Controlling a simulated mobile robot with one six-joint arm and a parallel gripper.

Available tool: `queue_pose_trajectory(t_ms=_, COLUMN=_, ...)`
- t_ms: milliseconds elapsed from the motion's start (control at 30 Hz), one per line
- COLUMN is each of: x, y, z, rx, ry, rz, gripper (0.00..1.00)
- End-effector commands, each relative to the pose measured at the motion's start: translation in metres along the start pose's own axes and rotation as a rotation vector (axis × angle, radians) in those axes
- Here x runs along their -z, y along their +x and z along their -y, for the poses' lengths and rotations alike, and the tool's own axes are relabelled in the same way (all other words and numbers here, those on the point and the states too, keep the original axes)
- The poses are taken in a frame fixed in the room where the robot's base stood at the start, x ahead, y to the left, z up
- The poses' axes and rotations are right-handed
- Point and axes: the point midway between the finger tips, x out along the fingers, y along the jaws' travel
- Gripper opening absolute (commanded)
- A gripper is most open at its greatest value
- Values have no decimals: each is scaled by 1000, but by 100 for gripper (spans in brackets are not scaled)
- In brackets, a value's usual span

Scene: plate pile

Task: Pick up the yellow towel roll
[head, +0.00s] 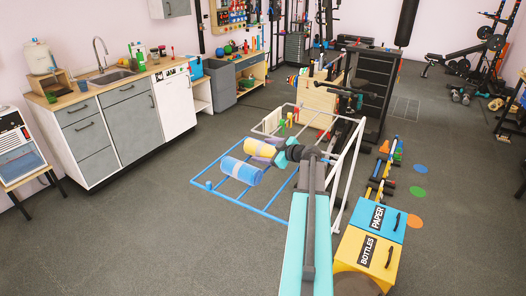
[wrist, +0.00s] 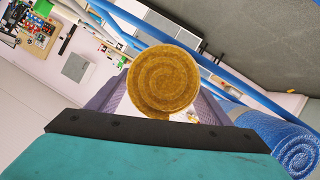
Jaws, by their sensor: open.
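The yellow towel roll (head: 256,147) lies on the blue rail rack, with its right end toward my gripper (head: 270,152) in the head view. In the wrist view its round spiral end (wrist: 163,82) fills the middle of the picture, in front of the dark palm bar. My gripper is open, with one greyish-purple finger on each side of the roll. The roll hides much of both fingers, so I cannot tell whether they touch it. A blue towel roll (head: 240,171) lies on the rack nearer the camera, and its end (wrist: 296,155) shows at lower right in the wrist view.
The blue rack (head: 215,188) has a white upright frame (head: 349,170) at its right. Yellow and blue bins (head: 368,258) stand at front right.

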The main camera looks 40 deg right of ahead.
Motion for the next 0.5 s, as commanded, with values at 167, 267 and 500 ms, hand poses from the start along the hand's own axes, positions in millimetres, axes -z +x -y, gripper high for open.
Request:
queue_pose_trajectory(t_ms=167, x=0, y=0, z=0, rx=0, ry=0, rz=0, gripper=72)
queue_pose_trajectory(t_ms=267, x=0, y=0, z=0, rx=1, ry=0, rz=0, gripper=60)
queue_pose_trajectory(t_ms=500, x=1, y=0, z=0, rx=0, ry=0, rz=-1, gripper=24)
